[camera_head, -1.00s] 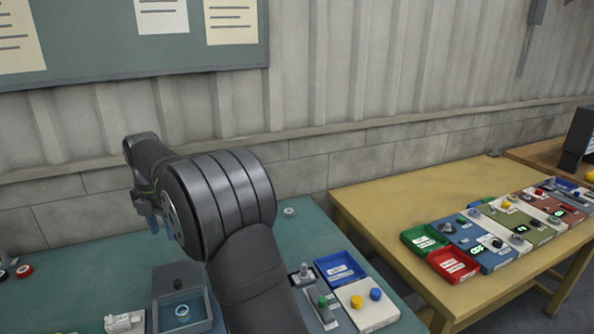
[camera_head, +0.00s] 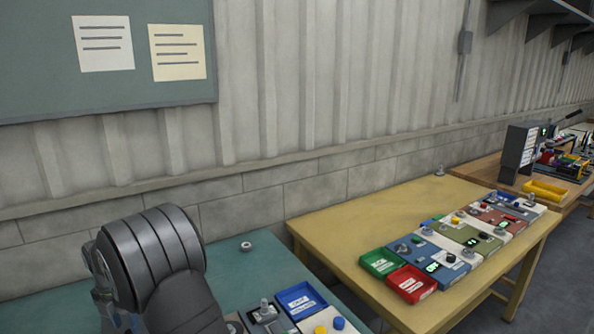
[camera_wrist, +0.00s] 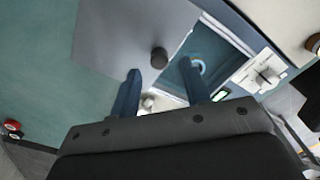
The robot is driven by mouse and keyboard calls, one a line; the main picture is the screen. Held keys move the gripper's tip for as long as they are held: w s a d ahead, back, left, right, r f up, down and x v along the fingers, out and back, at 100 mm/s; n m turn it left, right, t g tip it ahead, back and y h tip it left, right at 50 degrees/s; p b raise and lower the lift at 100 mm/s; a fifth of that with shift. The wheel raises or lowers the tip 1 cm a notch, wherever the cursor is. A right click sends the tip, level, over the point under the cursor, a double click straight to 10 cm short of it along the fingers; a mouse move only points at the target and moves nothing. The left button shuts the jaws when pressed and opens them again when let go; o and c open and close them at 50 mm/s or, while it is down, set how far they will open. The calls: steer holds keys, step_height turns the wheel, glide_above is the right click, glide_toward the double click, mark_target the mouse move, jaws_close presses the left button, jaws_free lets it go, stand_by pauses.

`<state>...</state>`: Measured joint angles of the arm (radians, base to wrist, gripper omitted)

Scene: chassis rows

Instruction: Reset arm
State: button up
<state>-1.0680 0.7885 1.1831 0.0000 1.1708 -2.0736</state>
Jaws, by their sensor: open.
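My gripper (camera_wrist: 159,70) is open, with its two blue fingers apart and nothing seen between them. In the wrist view it is above a grey plate (camera_wrist: 115,38) with a dark round knob (camera_wrist: 159,57), beside an open teal-floored box (camera_wrist: 232,38). A blue ring (camera_wrist: 199,66) lies in the box, partly behind the right finger. In the head view my arm is at the lower left, and the fingers cannot be made out clearly.
A yellow table (camera_head: 345,220) at right holds a green tray (camera_head: 381,263), a red tray (camera_head: 411,284) and a row of panels. A wall stands behind.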

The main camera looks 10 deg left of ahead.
mark_target(129, 333)
step_height(129, 333, down, 3)
steer(key=shift+r, duration=0.1)
steer(key=shift+s+d, duration=0.1)
steer(key=shift+r, duration=0.6)
step_height(129, 333, up, 16)
step_height(129, 333, down, 17)
steer(key=shift+f, duration=0.2)
steer(key=s+d, duration=0.5)
steer(key=s+d+r, duration=0.1)
steer(key=s+d, duration=0.2)
step_height(129, 333, up, 16)
steer(key=w+a+m, duration=0.1)
steer(key=m, duration=0.2)
steer(key=shift+w+a+r, duration=0.2)
